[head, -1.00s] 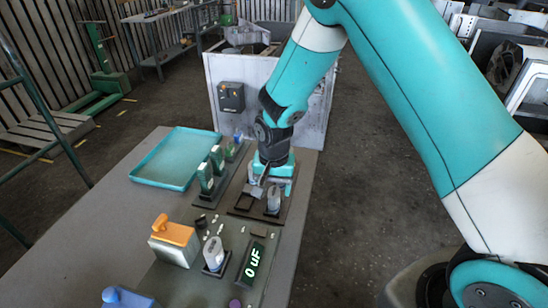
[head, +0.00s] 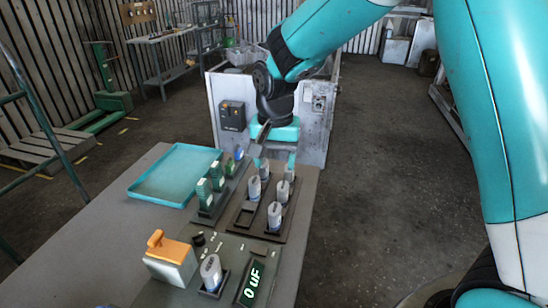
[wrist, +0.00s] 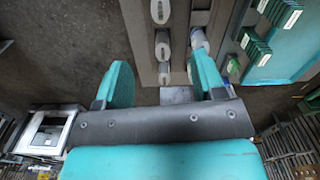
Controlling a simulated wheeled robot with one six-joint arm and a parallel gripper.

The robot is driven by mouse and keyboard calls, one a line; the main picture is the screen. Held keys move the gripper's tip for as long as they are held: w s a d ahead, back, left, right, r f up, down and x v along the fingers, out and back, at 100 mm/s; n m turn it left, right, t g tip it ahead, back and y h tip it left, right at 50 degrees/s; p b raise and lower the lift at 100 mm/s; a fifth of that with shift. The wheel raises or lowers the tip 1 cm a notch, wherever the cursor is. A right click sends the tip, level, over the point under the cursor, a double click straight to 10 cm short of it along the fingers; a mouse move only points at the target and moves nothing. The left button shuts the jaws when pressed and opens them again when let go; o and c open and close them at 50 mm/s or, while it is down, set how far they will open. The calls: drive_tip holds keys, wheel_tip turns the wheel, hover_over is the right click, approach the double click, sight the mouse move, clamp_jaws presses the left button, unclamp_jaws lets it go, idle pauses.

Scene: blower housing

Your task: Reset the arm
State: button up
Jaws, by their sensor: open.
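My gripper (head: 275,150) is raised beyond the far end of the dark holder (head: 245,215) on the bench. In the wrist view my gripper (wrist: 163,85) has its two teal fingers wide apart with nothing between them. Several grey cylindrical capacitors stand in the holder, among them a near one (head: 275,215), a left one (head: 254,188) and a right one (head: 282,191). One holder slot at the front left looks empty. Another capacitor (head: 211,270) stands in the tester, beside a display (head: 252,286) reading "0 uF".
A teal tray (head: 150,188) lies empty at the bench's left. Green parts (head: 203,192) stand in a rack beside the holder. An orange-topped box (head: 170,262) sits at the front. A grey cabinet (head: 314,135) stands behind the bench. The floor to the right is open.

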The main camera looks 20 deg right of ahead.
drive_tip(key=s+a+r+n+y, duration=0.1)
drive_tip(key=s+r+n, duration=0.2)
drive_tip(key=s, duration=0.5)
drive_tip(key=s+a+r+n+y, duration=0.1)
drive_tip(key=s+a+r+n, duration=0.1)
drive_tip(key=s+n, duration=0.3)
drive_tip(key=s+a+r+n+y, duration=0.1)
drive_tip(key=s+r+n, duration=0.3)
drive_tip(key=s, duration=0.7)
drive_tip(key=shift+s+a+n+y, duration=0.3)
drive_tip(key=shift+n+y, duration=0.2)
drive_tip(key=shift+y, duration=0.1)
